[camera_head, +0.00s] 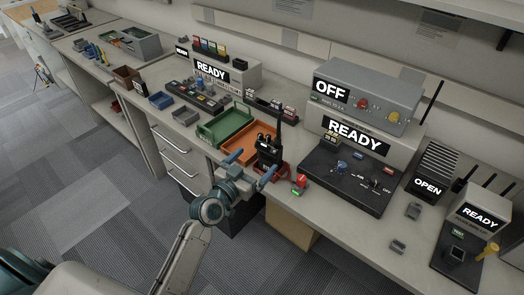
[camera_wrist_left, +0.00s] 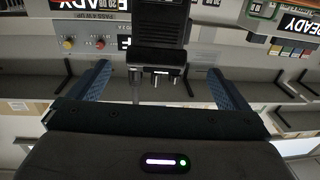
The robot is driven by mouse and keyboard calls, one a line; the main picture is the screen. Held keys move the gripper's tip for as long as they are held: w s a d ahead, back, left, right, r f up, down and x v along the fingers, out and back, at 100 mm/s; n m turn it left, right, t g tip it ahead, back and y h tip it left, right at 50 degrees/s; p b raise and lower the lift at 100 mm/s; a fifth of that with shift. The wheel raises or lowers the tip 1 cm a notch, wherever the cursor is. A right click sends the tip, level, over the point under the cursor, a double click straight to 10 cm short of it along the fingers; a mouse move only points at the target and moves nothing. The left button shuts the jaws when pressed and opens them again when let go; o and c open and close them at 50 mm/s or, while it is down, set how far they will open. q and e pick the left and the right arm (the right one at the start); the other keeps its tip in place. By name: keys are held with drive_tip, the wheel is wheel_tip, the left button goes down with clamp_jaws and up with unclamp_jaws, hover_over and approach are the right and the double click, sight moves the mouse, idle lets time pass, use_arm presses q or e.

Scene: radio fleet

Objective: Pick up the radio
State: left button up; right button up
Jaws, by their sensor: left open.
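The radio (camera_head: 269,150) is black with a tall antenna and stands upright near the bench's front edge, beside an orange tray. A small red holder (camera_head: 286,169) shows at its lower right; whether the radio sits in it is hard to tell. My left gripper (camera_head: 251,167) is open in front of the radio, its blue fingers pointing toward it. In the left wrist view the radio (camera_wrist_left: 158,55) is upside down, centred between the spread fingers (camera_wrist_left: 160,88), with gaps on both sides. No contact shows. My right gripper is not in view.
A green tray (camera_head: 223,124) and an orange tray (camera_head: 248,142) lie behind and left. A red-topped button (camera_head: 300,181) stands close on the right, before a black control panel (camera_head: 345,178). A drawer unit (camera_head: 178,157) is below. Floor at left is open.

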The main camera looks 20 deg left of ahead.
sight(264, 152)
use_arm(q)
drive_tip(key=x, duration=0.2)
drive_tip(key=p+x, duration=0.1)
drive_tip(key=x, duration=0.1)
drive_tip(key=shift+d+r, duration=0.2)
drive_tip(key=shift+r, duration=0.1)
drive_tip(key=shift+w+d+f, duration=0.15)
drive_tip(key=shift+w, duration=0.45)
drive_tip(key=x, duration=0.1)
drive_tip(key=p+x, duration=0.1)
drive_tip(key=x, duration=0.1)
drive_tip(key=p+x, duration=0.1)
drive_tip(key=shift+w+d+r, duration=0.15)
drive_tip(key=shift+w+r, duration=0.05)
drive_tip(key=shift+r, duration=0.05)
drive_tip(key=shift+w+f, duration=0.1)
drive_tip(key=shift+w, duration=0.15)
drive_tip(key=c, duration=1.1)
drive_tip(key=shift+c, duration=1.2)
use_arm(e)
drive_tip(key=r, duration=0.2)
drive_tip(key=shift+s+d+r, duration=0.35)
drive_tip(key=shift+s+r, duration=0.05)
